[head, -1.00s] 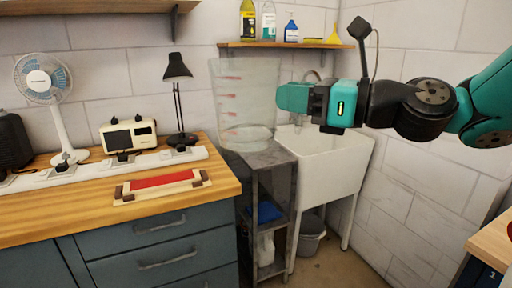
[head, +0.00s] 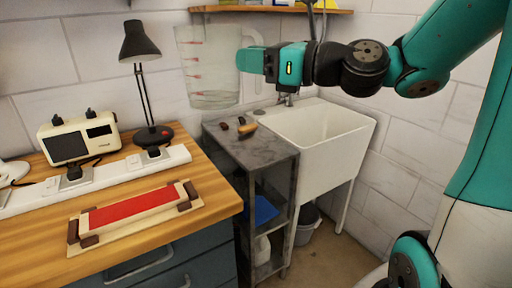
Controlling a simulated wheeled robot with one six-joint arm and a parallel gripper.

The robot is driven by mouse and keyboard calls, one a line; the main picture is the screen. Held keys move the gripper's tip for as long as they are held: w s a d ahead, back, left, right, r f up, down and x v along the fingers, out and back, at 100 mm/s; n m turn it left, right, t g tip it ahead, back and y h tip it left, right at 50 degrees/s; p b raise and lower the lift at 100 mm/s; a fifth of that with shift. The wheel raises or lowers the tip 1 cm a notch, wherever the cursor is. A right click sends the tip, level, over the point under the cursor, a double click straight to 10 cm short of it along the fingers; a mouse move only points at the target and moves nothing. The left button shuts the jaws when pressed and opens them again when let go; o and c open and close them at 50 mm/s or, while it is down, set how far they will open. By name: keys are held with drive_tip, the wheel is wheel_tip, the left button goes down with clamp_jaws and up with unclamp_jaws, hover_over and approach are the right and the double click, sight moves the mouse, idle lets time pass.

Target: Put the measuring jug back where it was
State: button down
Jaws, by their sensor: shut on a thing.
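The clear measuring jug (head: 207,68) with red marks hangs upright in the air, above the back of the grey metal stand's top (head: 230,150). It holds a little clear liquid or has a thick clear base; I cannot tell which. My gripper (head: 258,62) comes in from the right and is shut on the jug's handle side. The fingertips are partly hidden by the gripper body and seen through the clear plastic.
A white sink (head: 320,130) stands right of the stand. Small brown objects (head: 240,127) lie on the stand's top. On the wooden bench are a black lamp (head: 142,75), a cream radio-like box (head: 78,140), a white power strip (head: 110,178) and a red-topped wooden tray (head: 135,207). A shelf (head: 270,9) hangs above.

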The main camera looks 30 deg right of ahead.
drive_tip(key=w+d+f+m+t+h, duration=0.2)
drive_tip(key=w+d+f+m+h, duration=0.25)
drive_tip(key=w+d, duration=0.65)
drive_tip(key=w+d+f+m+t+h, duration=0.25)
drive_tip(key=w+d+f+h, duration=0.35)
drive_tip(key=w+d, duration=0.45)
drive_tip(key=shift+g, duration=0.25)
drive_tip(key=shift+w+a+f+b, duration=0.1)
drive_tip(key=shift+w+f+b, duration=0.3)
drive_tip(key=shift+f, duration=2.9)
drive_tip(key=shift+w+a+f+b, duration=0.1)
drive_tip(key=shift+w+f+b, duration=0.3)
drive_tip(key=shift+f, duration=2.95)
drive_tip(key=shift+w+a+f+b, duration=0.1)
drive_tip(key=shift+w+f+b, duration=0.25)
drive_tip(key=shift+f, duration=2.95)
drive_tip(key=shift+f, duration=0.2)
drive_tip(key=c, duration=1.1)
unclamp_jaws()
drive_tip(key=shift+o, duration=0.6)
drive_tip(key=shift+r, duration=0.15)
